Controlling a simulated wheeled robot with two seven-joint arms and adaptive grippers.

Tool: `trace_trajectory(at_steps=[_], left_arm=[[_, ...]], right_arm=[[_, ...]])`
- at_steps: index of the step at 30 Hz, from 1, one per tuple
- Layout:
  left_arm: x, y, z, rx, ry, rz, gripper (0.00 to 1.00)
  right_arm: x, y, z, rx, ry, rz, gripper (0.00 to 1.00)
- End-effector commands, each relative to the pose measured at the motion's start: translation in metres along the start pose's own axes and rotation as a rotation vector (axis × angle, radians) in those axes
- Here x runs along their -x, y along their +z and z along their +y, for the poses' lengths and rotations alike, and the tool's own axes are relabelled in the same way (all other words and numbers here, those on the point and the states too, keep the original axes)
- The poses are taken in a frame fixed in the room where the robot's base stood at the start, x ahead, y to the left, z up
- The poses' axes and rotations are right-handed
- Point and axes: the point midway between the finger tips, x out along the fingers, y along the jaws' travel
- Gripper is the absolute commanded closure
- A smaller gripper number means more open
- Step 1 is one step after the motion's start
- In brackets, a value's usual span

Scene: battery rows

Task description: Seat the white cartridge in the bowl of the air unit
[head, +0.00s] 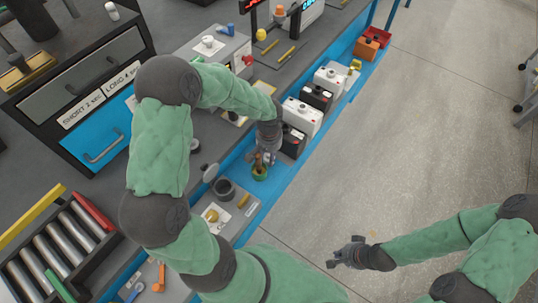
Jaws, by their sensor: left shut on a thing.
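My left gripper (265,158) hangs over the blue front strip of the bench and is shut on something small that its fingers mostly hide. I cannot tell whether that is the white cartridge. A small green pot-like thing with a brown top (260,174) is just below the fingertips; whether they touch is unclear. A dark round bowl (224,188) stands on a grey plate (238,212), left of and nearer than the gripper. A white round piece with a brass-coloured middle (211,215) is beside it. My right gripper (340,258) is over the floor, away from the bench; its jaw opening is unclear.
White and black battery boxes (302,117) line the bench's front edge beyond my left gripper. A grey lid-like disc (210,172) is by the bowl. A roller rack (58,240) and a drawer cabinet (95,85) stand at left.

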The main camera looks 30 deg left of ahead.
Motion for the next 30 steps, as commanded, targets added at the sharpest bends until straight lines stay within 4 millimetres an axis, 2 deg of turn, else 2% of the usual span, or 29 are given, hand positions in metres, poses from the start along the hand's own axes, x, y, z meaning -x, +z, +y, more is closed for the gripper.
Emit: trace_trajectory(at_steps=[5,6,7,8,20,23,30], left_arm=[[-0.004,0.0,0.0,0.0,0.0,0.0,0.88],[-0.003,0.0,0.0,0.0,0.0,0.0,0.5],[-0.003,0.0,0.0,0.0,0.0,0.0,0.41],[-0.003,0.0,0.0,0.0,0.0,0.0,0.37],[0.001,0.0,0.0,0.0,0.0,0.0,0.37],[0.012,-0.001,0.0,0.0,0.001,0.002,0.37],[0.06,-0.001,0.001,0.0,0.001,0.003,0.37]], right_arm=[[-0.004,0.0,0.001,0.0,0.0,0.0,1.0],[-0.003,0.0,0.001,0.0,0.0,0.0,1.0],[-0.002,0.0,0.001,0.0,0.0,0.0,1.0],[-0.002,0.0,0.001,0.0,0.0,0.0,1.0],[0.0,0.0,0.0,0.0,0.0,0.0,1.0],[0.006,0.0,-0.002,0.0,0.0,0.0,1.0],[0.025,0.001,-0.009,0.0,0.0,0.0,1.0]])
